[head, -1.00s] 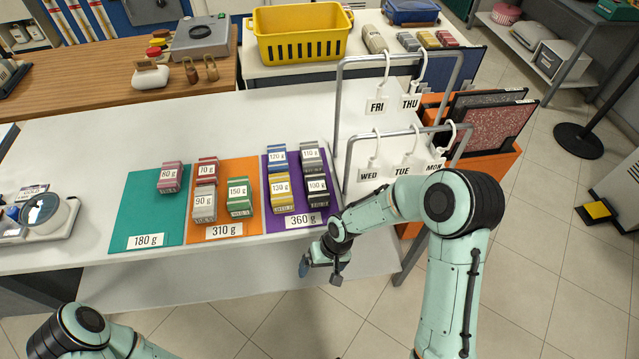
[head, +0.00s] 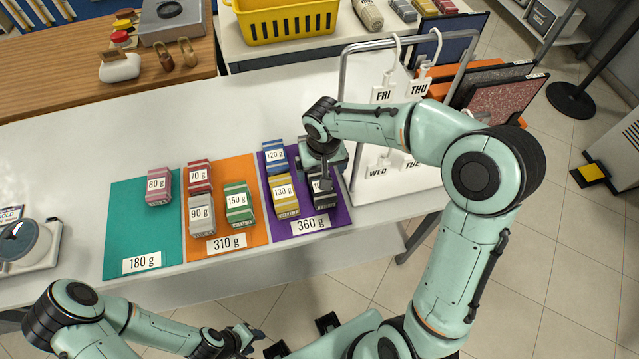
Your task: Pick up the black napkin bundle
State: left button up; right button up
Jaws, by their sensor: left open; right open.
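The black napkin bundle (head: 326,203) lies on the purple mat at its right front, behind the 360 g card. Its upper part and most of its label are hidden by my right gripper. My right gripper (head: 326,178) is open and hangs over the far end of the black bundle, pointing down. I cannot tell whether it touches the bundle. My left gripper (head: 256,340) is open and empty at the bottom edge of the view, in front of the table.
The purple mat (head: 335,222) also holds a blue bundle (head: 275,155) and a yellow bundle (head: 284,196) close left of the black one. The orange mat (head: 228,170) and green mat (head: 130,215) lie to the left. A metal rack (head: 347,100) with day tags stands close right.

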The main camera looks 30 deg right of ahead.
jog(key=f, duration=0.5)
jog(key=shift+w+d, duration=0.1)
jog(key=shift+w, duration=0.15)
jog(key=f, duration=0.5)
jog(key=shift+w+d, duration=0.25)
jog(key=shift+d, duration=0.1)
jog(key=c, duration=1.1)
